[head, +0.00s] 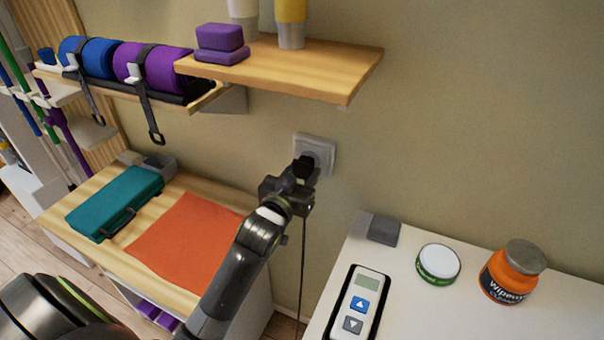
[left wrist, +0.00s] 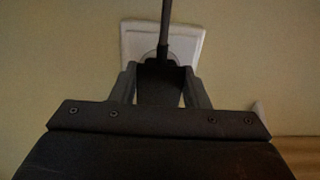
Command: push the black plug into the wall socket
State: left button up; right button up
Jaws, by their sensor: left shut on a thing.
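The wall socket (head: 318,152) is a pale square plate on the wall below the wooden shelf, and it also fills the upper middle of the left wrist view (left wrist: 190,42). My left gripper (head: 297,182) is shut on the black plug (head: 303,167) right in front of the socket. In the left wrist view the plug (left wrist: 160,84) sits between the two fingers, with its cable running up the picture. The plug overlaps the socket's round recess; I cannot tell how deep its pins are. My right gripper is not in view.
A wooden shelf (head: 330,68) juts out above the socket. Below left, a wooden table holds a teal case (head: 115,203) and an orange cloth (head: 185,245). At right, a white top (head: 430,315) carries a remote-like device (head: 358,303), a small jar (head: 438,264) and an orange tub (head: 511,272).

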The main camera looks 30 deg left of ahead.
pick_arm(q)
jog(key=shift+p, duration=0.95)
dwell(1.5)
jog(key=shift+w, duration=0.55)
dwell(0.3)
jog(key=o, duration=1)
jog(key=shift+s, duration=0.1)
jog(key=s+b, duration=0.1)
jog(key=s, duration=1)
jog(key=s+d+b, duration=0.1)
jog(key=s, duration=0.5)
jog(key=shift+s+b, duration=0.1)
jog(key=shift+b, duration=0.25)
